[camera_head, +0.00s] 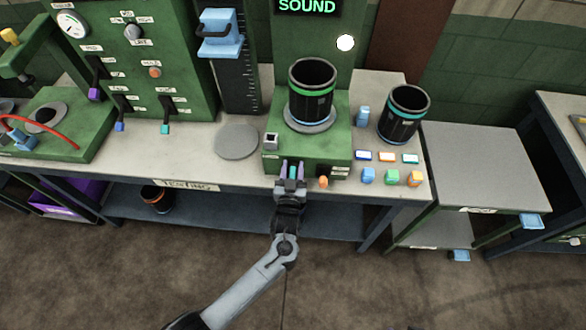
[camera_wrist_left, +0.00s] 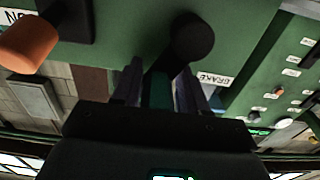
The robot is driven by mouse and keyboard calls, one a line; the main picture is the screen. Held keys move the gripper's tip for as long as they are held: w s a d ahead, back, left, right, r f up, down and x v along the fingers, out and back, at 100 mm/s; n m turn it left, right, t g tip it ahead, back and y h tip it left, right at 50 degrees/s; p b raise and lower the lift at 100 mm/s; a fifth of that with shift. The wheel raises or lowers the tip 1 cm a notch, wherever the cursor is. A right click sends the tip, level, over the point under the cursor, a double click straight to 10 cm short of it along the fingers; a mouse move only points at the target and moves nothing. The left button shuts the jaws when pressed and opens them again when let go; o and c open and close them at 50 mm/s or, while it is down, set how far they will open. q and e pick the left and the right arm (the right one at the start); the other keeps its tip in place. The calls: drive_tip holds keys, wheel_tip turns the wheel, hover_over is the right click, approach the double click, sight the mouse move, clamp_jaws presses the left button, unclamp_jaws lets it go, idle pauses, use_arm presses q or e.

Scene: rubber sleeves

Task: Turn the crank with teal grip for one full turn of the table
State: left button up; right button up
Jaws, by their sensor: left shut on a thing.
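The crank's teal grip (camera_head: 292,172) is between the fingers of my left gripper (camera_head: 292,168), at the front face of the green turntable box (camera_head: 310,160). In the left wrist view the teal grip (camera_wrist_left: 158,92) shows between the fingers, below a dark round crank hub (camera_wrist_left: 194,38). My left gripper (camera_wrist_left: 160,90) is shut on the grip. A round grey table (camera_head: 310,120) on top of the box carries a black sleeve (camera_head: 312,100) with a green band, upright. My right gripper is not in view.
An orange knob (camera_head: 323,182) is just right of my gripper; it also shows in the left wrist view (camera_wrist_left: 28,42). A second black sleeve (camera_head: 403,116) and several small coloured blocks stand to the right. A bare grey disc (camera_head: 236,141) lies left of the box.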

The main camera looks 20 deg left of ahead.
use_arm(q)
drive_tip(key=shift+d+f, duration=0.2)
idle(0.6)
drive_tip(key=shift+d+m, duration=0.1)
drive_tip(key=shift+m, duration=0.3)
drive_tip(key=m, duration=0.1)
drive_tip(key=d+f+m, duration=0.1)
drive_tip(key=m, duration=0.2)
drive_tip(key=shift+w+d+f, duration=0.15)
drive_tip(key=shift+w+f, duration=0.05)
drive_tip(key=shift+f, duration=0.05)
drive_tip(key=m, duration=0.2)
drive_tip(key=f+m, duration=0.1)
drive_tip(key=d+f+m, duration=0.1)
drive_tip(key=m, duration=0.1)
drive_tip(key=shift+w+f+m, duration=0.1)
drive_tip(key=shift+f+m, duration=0.05)
drive_tip(key=shift+m, duration=0.15)
drive_tip(key=f+m, duration=0.1)
drive_tip(key=m, duration=0.1)
drive_tip(key=f+m, duration=0.1)
drive_tip(key=m, duration=0.2)
drive_tip(key=shift+a+f, duration=0.1)
drive_tip(key=shift+a, duration=0.1)
drive_tip(key=shift+a+f+m, duration=0.2)
drive_tip(key=shift+f+m, duration=0.1)
drive_tip(key=shift+m, duration=0.7)
drive_tip(key=shift+a+f+m, duration=0.2)
drive_tip(key=shift+f+m, duration=0.1)
drive_tip(key=shift+m, duration=0.7)
